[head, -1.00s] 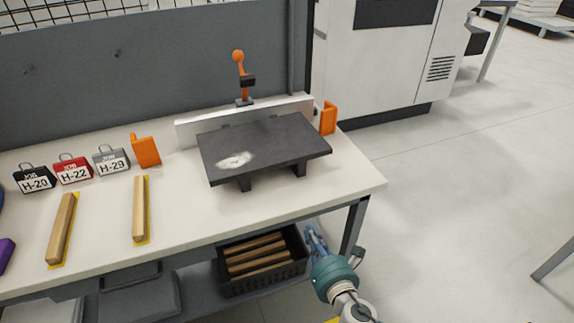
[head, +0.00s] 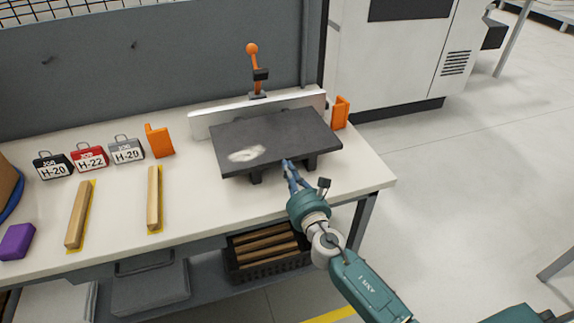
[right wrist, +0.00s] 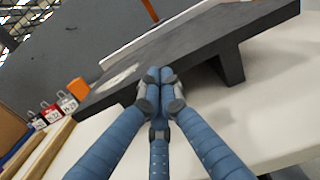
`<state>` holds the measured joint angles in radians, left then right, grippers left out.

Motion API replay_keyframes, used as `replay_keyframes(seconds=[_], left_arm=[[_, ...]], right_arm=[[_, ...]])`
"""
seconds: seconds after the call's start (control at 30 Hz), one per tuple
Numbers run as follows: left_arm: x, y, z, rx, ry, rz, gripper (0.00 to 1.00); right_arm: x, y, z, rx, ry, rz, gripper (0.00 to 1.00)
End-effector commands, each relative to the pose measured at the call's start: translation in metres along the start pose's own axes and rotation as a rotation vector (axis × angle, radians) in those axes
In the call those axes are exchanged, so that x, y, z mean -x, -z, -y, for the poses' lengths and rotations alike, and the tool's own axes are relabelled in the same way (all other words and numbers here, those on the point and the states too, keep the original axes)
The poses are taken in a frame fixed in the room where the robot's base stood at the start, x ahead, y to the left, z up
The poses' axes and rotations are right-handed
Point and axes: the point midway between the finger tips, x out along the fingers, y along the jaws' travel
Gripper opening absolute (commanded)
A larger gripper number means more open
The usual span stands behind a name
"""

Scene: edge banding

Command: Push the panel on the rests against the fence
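The dark grey panel (head: 280,135), with a pale smudge near its left front corner, lies on dark rests (head: 310,160) on the bench. The pale fence (head: 215,122) stands upright behind the panel's back edge. I cannot tell whether they touch. My right gripper (head: 288,164) is at the middle of the panel's front edge, its fingertips together and empty. In the right wrist view the shut fingertips (right wrist: 160,77) reach the front edge of the panel (right wrist: 205,48); contact is unclear. My left gripper is not in view.
An orange-knobbed clamp (head: 256,72) stands behind the fence. Orange blocks (head: 340,113) (head: 159,141) flank the fence. Job tags (head: 90,158) and wooden strips (head: 153,198) lie to the left. A crate of strips (head: 265,252) sits under the bench.

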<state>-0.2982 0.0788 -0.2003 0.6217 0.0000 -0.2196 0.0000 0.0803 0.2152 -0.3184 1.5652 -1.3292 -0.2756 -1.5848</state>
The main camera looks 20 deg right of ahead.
Motion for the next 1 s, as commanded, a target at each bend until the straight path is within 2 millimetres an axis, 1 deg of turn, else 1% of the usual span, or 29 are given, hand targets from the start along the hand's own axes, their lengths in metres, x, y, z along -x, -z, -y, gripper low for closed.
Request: replay_keyframes(seconds=[0.03, 0.13, 0.57, 0.67, 0.83, 0.9, 1.0], left_arm=[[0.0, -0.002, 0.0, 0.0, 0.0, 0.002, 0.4], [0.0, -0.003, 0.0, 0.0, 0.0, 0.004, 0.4], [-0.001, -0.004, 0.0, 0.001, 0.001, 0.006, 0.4], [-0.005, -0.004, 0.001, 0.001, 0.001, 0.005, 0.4], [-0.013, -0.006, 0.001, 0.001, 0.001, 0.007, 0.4], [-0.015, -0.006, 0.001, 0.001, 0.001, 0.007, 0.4], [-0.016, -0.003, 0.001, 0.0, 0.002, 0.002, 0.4]], right_arm=[[-0.005, 0.0, 0.0, -0.001, 0.0, 0.0, 0.0], [-0.011, 0.0, 0.0, -0.001, 0.0, 0.0, 0.0], [-0.016, 0.001, 0.0, -0.001, 0.0, 0.0, 0.0], [-0.03, 0.001, 0.0, -0.001, 0.0, 0.002, 0.0], [-0.061, 0.001, 0.0, 0.0, 0.0, 0.003, 0.0], [-0.069, 0.001, 0.0, 0.0, 0.0, 0.002, 0.0], [-0.074, 0.0, 0.0, -0.001, 0.0, 0.001, 0.0]])
